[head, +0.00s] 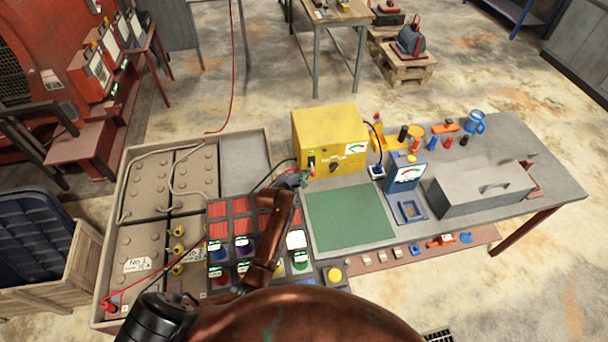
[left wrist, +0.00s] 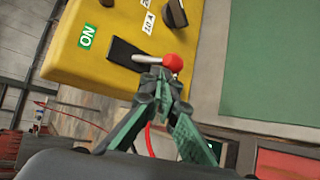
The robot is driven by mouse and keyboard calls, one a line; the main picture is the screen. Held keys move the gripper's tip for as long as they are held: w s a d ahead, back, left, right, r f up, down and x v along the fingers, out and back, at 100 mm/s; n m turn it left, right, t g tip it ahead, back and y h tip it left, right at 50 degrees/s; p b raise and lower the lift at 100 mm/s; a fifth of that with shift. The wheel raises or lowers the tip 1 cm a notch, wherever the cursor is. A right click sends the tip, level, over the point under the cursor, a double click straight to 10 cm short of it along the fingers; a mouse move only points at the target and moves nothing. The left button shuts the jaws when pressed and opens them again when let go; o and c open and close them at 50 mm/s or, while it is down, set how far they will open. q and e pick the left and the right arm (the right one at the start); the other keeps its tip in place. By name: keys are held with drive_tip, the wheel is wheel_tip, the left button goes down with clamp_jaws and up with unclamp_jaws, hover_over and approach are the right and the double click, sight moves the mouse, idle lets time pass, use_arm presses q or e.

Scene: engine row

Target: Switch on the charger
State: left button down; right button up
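The charger is a yellow box (head: 322,128) with a gauge at the back of the bench. In the left wrist view its yellow front (left wrist: 95,50) carries a green ON label (left wrist: 87,36) and a black switch slot (left wrist: 124,54). A pale lever with a red ball knob (left wrist: 173,62) sticks out of the slot, leaning away from the ON label. My left gripper (head: 302,178) is at the charger's front. In the left wrist view its fingertips (left wrist: 156,74) are together, right against or just beside the lever; I cannot tell whether they touch it. My right gripper is out of view.
A green mat (head: 350,215) lies before the charger. A blue meter (head: 405,174) and a grey toolbox (head: 482,197) stand to its right. Batteries (head: 160,190) and a tray of coloured parts (head: 225,250) lie to the left. A black charger cable (head: 376,150) runs down right of the box.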

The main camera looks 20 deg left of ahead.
use_arm(q)
drive_tip(key=shift+d, duration=0.55)
drive_tip(key=shift+w+r+p, duration=0.1)
drive_tip(key=shift+r+p, duration=0.7)
drive_tip(key=shift+p, duration=0.2)
drive_tip(key=shift+a, duration=0.35)
